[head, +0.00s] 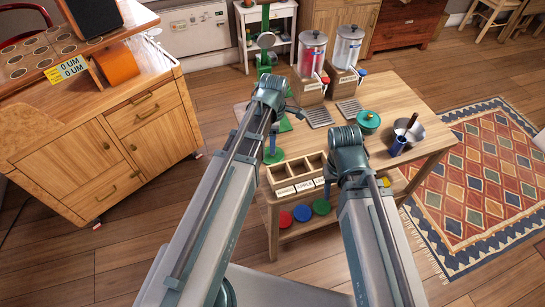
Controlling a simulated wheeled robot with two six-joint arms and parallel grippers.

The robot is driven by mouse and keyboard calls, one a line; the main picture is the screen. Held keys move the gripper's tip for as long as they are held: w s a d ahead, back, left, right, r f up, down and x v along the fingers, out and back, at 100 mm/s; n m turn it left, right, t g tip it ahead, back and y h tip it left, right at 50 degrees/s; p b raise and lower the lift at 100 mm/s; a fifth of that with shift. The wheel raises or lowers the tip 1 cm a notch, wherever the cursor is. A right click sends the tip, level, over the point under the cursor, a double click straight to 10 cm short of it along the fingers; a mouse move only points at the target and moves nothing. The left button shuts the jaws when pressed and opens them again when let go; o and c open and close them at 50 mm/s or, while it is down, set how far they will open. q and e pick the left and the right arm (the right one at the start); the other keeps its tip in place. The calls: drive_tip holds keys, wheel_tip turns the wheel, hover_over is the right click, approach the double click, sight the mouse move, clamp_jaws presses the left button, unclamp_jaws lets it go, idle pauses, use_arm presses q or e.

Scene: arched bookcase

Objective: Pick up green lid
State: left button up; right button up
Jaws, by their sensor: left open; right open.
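A green lid (322,207), a small round disc, lies on the low shelf at the front of the wooden table. It is at the right end of a row with a blue lid (302,212) and a red lid (285,218). My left gripper (288,110) is over the table, further back than the lid, open and partly hidden behind its wrist. My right gripper (353,178) is open near the table's front edge, to the right of and above the lid. Its fingers are mostly hidden by its wrist. Both grippers are apart from the lid.
A labelled wooden compartment box (300,173) stands on the table above the lids. A teal-green pot (369,121), a metal bowl (409,129), a blue cup (398,146) and two drink dispensers (312,65) stand behind. A wooden cabinet (100,145) is left; open floor lies between.

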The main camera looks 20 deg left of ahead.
use_arm(q)
drive_tip(key=shift+w+a+f+b, duration=0.1)
drive_tip(key=shift+w+f+b, duration=0.05)
drive_tip(key=shift+f+b, duration=1.2)
drive_tip(key=shift+w+a+f+b, duration=0.1)
drive_tip(key=shift+w+f+b, duration=0.05)
drive_tip(key=shift+f+b, duration=1.15)
drive_tip(key=shift+r, duration=0.1)
clamp_jaws()
